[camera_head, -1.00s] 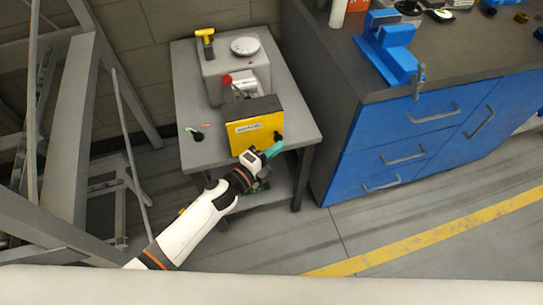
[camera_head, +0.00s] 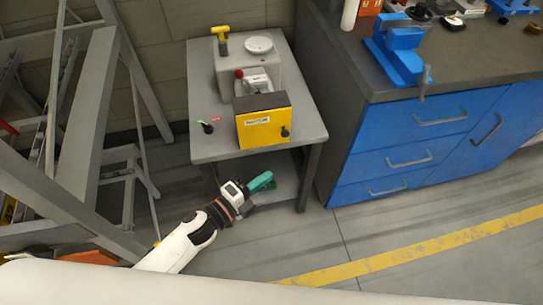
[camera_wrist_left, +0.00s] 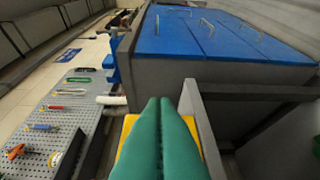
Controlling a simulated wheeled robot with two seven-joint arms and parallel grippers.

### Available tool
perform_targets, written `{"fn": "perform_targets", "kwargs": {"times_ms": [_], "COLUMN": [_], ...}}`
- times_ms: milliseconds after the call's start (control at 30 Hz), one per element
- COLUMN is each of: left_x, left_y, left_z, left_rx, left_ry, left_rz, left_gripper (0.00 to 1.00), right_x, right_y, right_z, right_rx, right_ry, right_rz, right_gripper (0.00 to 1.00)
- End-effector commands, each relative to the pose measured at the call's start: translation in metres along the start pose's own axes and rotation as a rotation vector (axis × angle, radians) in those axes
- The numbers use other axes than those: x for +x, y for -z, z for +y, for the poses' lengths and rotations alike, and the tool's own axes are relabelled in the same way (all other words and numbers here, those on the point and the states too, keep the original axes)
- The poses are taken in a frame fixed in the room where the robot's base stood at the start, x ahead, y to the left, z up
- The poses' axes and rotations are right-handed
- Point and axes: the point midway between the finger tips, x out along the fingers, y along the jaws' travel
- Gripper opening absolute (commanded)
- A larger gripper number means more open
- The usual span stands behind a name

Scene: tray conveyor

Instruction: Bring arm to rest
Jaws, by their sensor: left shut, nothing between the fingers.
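My left gripper (camera_head: 262,181) has teal fingers that are shut with nothing between them. In the head view it is in front of the small grey table (camera_head: 222,148), below the level of its top, with the white arm coming up from the lower left. In the left wrist view the teal fingers (camera_wrist_left: 163,120) lie together at the middle bottom. My right gripper is not in view.
A yellow-fronted box (camera_head: 263,128) and a grey machine (camera_head: 262,70) stand on the small table. A blue drawer cabinet (camera_head: 400,155) with a blue vise (camera_head: 398,48) is to the right. Grey metal frames (camera_head: 85,120) stand at the left. The floor in front is clear.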

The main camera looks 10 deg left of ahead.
Motion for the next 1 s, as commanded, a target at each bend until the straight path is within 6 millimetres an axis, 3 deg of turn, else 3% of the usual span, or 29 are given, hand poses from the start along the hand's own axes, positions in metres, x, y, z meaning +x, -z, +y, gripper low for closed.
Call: {"fn": "perform_targets", "kwargs": {"times_ms": [233, 367, 467, 567, 700, 867, 1000], "left_x": [-0.003, -0.007, -0.021, -0.05, -0.111, -0.197, -0.273], "left_y": [0.0, 0.012, 0.033, 0.052, 0.059, 0.033, -0.013], "left_z": [0.0, -0.023, -0.069, -0.133, -0.223, -0.307, -0.357], "left_rx": [-0.003, -0.08, -0.236, -0.452, -0.761, -1.081, -1.319], "left_ry": [0.001, 0.053, 0.147, 0.268, 0.423, 0.573, 0.677], "left_rz": [0.002, 0.054, 0.162, 0.323, 0.576, 0.88, 1.145], "left_gripper": [0.0, 0.0, 0.0, 0.0, 0.0, 0.0, 0.0], "right_x": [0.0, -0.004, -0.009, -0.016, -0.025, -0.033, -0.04], "right_y": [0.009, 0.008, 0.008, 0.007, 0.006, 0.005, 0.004], "right_z": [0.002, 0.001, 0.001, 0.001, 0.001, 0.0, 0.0], "right_rx": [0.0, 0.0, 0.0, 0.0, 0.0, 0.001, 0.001], "right_ry": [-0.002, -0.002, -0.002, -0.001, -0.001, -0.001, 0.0], "right_rz": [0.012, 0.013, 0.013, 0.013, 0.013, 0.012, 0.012], "right_gripper": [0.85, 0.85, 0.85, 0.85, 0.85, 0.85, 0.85]}}
